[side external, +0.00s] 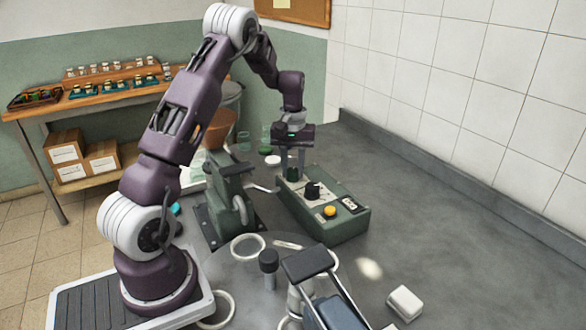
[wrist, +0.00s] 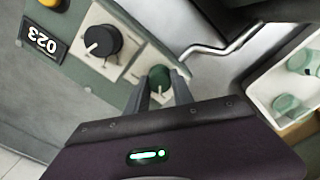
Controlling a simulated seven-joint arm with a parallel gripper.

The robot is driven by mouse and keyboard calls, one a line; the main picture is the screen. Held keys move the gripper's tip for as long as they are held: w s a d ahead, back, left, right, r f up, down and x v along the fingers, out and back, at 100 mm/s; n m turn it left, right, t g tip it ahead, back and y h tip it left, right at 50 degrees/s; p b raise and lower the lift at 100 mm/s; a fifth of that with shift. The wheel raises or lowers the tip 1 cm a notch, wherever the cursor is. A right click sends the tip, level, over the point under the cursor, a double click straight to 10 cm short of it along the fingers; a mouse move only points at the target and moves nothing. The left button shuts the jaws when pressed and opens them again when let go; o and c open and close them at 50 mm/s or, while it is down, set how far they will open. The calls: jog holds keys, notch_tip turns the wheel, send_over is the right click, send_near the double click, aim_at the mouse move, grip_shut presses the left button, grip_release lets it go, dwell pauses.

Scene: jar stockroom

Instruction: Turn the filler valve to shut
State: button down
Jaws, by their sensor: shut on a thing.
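A grey-green control box (side external: 335,212) stands on the bench and also fills the upper left of the wrist view (wrist: 65,95). At its far end a dark green knob (wrist: 160,76) sits on a pale plate; I take it for the filler valve. In the side view the knob (side external: 293,175) is small under my gripper. My gripper (side external: 293,166) points down at it. In the wrist view my gripper's fingers (wrist: 160,90) stand on either side of the knob, shut on it.
A black dial (wrist: 101,41) with a white pointer sits beside the knob, then a yellow button (side external: 329,211) and a "023" display (wrist: 39,45). A bent metal pipe (wrist: 215,50) runs close by. A green press-like machine (side external: 225,200) stands left of the box.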

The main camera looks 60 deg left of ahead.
aim_at(293, 169)
dwell(0.4)
jog(key=shift+a, duration=0.1)
jog(key=c, duration=1.1)
grip_release()
notch_tip(293, 169, up, 7)
jog(key=shift+r, duration=0.1)
